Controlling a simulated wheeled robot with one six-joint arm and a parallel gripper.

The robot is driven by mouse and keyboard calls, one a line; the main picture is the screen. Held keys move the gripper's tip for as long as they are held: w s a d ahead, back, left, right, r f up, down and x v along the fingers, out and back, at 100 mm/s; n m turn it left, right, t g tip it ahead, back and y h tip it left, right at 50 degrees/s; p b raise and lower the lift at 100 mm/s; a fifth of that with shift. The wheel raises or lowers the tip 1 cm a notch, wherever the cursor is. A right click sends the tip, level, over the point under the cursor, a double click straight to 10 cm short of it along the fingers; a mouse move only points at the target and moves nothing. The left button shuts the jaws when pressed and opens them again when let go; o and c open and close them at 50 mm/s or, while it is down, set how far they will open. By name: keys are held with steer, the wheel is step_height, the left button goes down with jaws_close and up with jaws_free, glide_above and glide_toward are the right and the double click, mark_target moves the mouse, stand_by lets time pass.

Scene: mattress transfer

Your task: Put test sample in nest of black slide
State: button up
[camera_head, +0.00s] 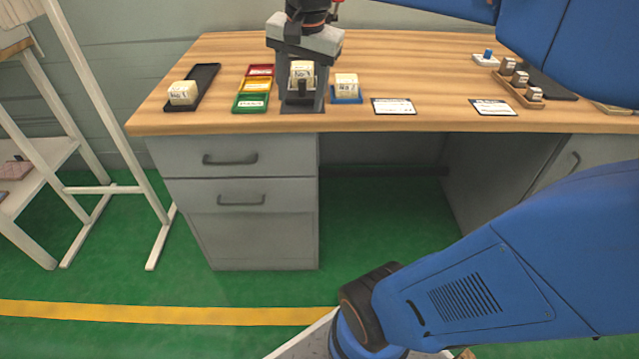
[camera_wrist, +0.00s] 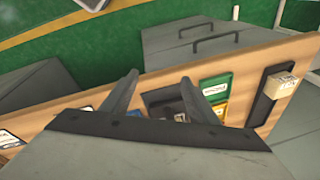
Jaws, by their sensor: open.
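In the head view, a cream block marked as a sample (camera_head: 302,72) stands at a dark grey fixture (camera_head: 302,107) near the desk's front edge, behind a small black upright. My gripper (camera_head: 304,48) is above this block, fingers down and open. In the wrist view, my gripper's (camera_wrist: 158,80) two fingers are spread with the dark fixture (camera_wrist: 162,97) beyond them; the block there is mostly hidden. A long black slide-like tray (camera_head: 204,80) lies at the left, with another cream block (camera_head: 182,93) at its front end. Which part is the nest is unclear.
Red, yellow and green bins (camera_head: 250,103) stand left of the fixture. A third cream block (camera_head: 346,84) sits on a blue tray (camera_head: 347,99) at its right. Two label cards (camera_head: 394,107) and a wooden tray (camera_head: 518,93) with small blocks lie farther right.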

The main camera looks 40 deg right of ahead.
steer(key=s+a+f+n+t, duration=0.1)
steer(key=s+a+f+n, duration=0.1)
steer(key=s+f+n, duration=0.3)
steer(key=s+a+f+n+t, duration=0.1)
steer(key=s+a+f+n, duration=0.1)
steer(key=s+f+n, duration=0.4)
steer(key=shift+s+a+f, duration=0.3)
steer(key=shift+s+f, duration=0.9)
steer(key=shift+f, duration=0.2)
